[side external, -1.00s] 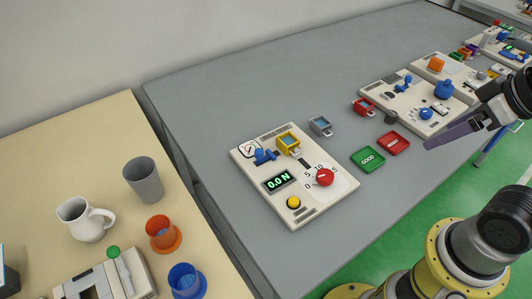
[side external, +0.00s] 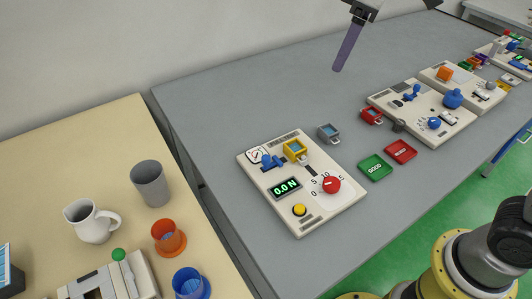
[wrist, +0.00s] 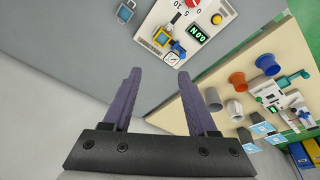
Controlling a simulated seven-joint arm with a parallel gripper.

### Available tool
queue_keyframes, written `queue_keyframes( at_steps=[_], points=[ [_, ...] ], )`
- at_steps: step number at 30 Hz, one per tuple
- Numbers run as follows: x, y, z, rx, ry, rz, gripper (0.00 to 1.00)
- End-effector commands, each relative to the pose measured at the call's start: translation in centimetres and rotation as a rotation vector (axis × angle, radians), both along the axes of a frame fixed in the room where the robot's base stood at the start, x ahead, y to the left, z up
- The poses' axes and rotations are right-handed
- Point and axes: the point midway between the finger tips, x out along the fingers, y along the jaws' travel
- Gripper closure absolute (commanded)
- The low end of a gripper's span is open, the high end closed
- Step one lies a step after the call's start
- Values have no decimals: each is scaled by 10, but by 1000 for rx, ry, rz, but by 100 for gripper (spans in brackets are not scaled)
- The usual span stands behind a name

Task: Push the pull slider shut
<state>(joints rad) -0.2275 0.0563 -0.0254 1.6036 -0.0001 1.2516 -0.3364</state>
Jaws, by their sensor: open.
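A pale device with a green knob (side external: 118,254) sits at the front of the beige table, cut off by the lower edge of the side view. A pale panel (side external: 326,218) with a red dial, yellow button and blue handle (side external: 272,162) lies on the grey table. Another panel (side external: 420,104) with blue handles and knobs lies farther right. My gripper (side external: 338,68) is raised above the back of the grey table, away from all of these. In the wrist view my gripper (wrist: 160,75) is open and empty.
A pitcher (side external: 88,222) and cups stand on the beige table. The grey table's back is clear.

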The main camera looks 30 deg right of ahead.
Motion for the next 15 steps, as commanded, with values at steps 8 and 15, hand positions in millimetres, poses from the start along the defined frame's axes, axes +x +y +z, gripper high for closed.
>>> queue_keyframes(
  at_steps=[8, 15],
  points=[
    [71, 75, -69, -46, 137, 147, 42],
    [81, 111, -127, -79, 229, 207, 42]
  ],
)
